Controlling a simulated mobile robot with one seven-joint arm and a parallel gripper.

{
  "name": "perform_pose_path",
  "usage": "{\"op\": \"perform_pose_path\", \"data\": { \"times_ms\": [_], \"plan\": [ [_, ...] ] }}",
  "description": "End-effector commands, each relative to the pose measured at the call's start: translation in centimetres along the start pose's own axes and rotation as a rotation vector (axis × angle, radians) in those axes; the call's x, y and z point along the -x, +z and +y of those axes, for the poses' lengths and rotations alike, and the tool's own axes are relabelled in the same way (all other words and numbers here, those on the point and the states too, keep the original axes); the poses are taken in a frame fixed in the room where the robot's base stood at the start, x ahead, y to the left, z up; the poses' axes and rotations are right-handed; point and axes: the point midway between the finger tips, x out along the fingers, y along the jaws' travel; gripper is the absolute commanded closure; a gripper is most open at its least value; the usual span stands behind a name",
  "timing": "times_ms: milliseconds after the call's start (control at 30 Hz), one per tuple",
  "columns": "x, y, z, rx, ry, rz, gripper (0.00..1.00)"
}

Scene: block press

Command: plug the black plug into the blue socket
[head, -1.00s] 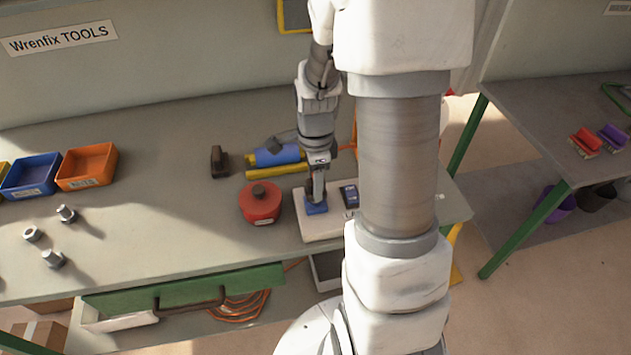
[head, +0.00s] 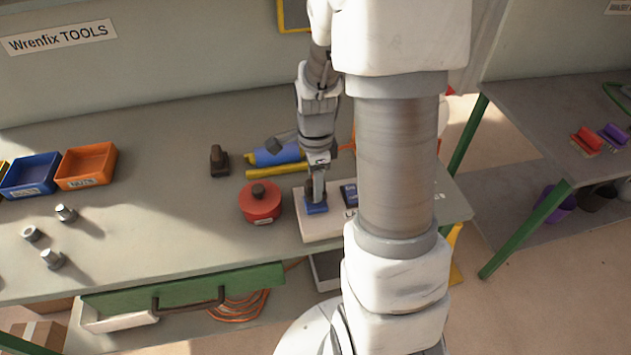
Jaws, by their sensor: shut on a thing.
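The blue socket (head: 317,209) sits on a pale board (head: 322,228) near the right part of the bench. My gripper (head: 316,192) points down right over the socket, shut on a dark thing that looks like the black plug (head: 309,196). The plug is small and mostly covered by the fingers. I cannot tell whether it is inside the socket or only touching its top.
A red round container (head: 261,203) stands just left of the board. A blue and yellow tool (head: 277,160) and a brown block (head: 219,161) lie behind. Orange (head: 87,166) and blue (head: 31,175) bins and several nuts are far left. The bench's middle left is clear.

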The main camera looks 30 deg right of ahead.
Motion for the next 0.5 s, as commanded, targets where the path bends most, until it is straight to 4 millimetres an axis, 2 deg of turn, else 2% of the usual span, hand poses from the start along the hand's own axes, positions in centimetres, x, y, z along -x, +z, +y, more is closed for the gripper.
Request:
{"op": "perform_pose_path", "data": {
  "times_ms": [367,400,500],
  "plan": [
    [-0.87,0.0,0.0,0.0,0.0,0.0,1.0],
    [-0.87,0.0,0.0,0.0,0.0,0.0,0.52],
    [-0.8,0.0,0.01,0.0,0.0,0.0,0.34]
  ]
}}
